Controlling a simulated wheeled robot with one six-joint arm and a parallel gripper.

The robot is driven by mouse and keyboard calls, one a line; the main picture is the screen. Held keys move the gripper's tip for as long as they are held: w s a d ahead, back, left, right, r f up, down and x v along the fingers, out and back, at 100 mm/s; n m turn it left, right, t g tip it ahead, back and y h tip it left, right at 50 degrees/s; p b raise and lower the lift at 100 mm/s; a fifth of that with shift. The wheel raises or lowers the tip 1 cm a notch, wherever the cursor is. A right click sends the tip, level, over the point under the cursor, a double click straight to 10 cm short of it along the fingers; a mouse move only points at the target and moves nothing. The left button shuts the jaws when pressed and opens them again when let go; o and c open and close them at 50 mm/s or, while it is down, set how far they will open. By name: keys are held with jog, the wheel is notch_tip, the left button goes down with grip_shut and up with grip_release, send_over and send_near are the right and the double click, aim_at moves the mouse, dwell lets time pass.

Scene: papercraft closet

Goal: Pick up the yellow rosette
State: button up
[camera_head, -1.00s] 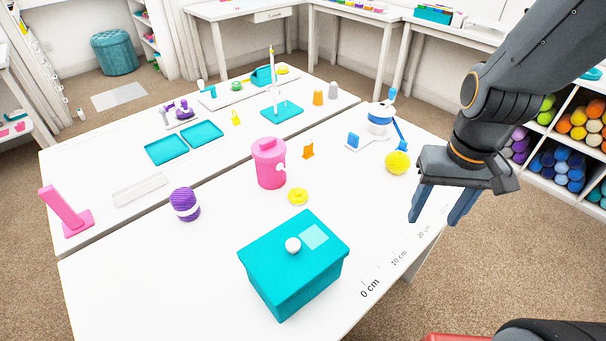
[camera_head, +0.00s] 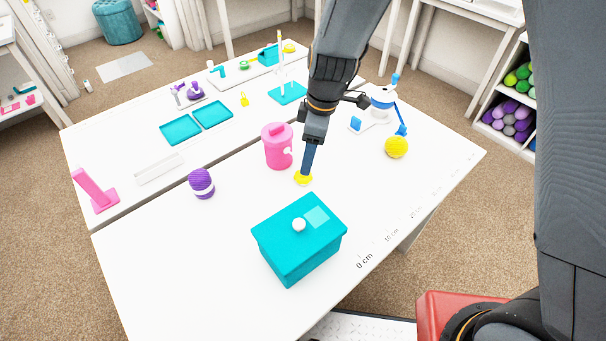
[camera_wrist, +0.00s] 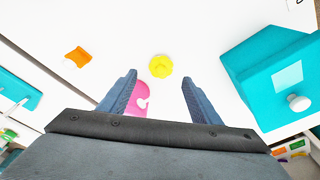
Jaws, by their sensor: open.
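The yellow rosette (camera_head: 303,178) lies on the white table between the pink canister and the teal box. My gripper (camera_head: 306,172) is right above it in the head view, and the fingers hide part of it. In the wrist view the rosette (camera_wrist: 161,66) shows whole, a little beyond the fingertips and roughly centred between them. My gripper (camera_wrist: 159,78) is open and empty there, with a wide gap between the fingers. I cannot tell exactly how high the fingertips are above the table.
The pink canister (camera_head: 277,147) stands close to the left of my gripper. The teal lidded box (camera_head: 298,252) is in front. An orange piece (camera_wrist: 78,56) shows in the wrist view. Bare table lies right of the rosette.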

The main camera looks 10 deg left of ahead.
jog(key=shift+s+a+f+p, duration=0.15)
jog(key=shift+f+p, duration=0.25)
jog(key=shift+f, duration=0.35)
jog(key=shift+a+f+p, duration=0.2)
jog(key=shift+f+p, duration=0.15)
jog(key=shift+f, duration=0.45)
jog(key=shift+s+a+f+p, duration=0.15)
jog(key=shift+f+p, duration=0.25)
jog(key=shift+f, duration=0.35)
jog(key=shift+w+a+f, duration=0.1)
jog(key=shift+w+f, duration=0.1)
jog(key=shift+f, duration=0.5)
jog(key=c, duration=1.1)
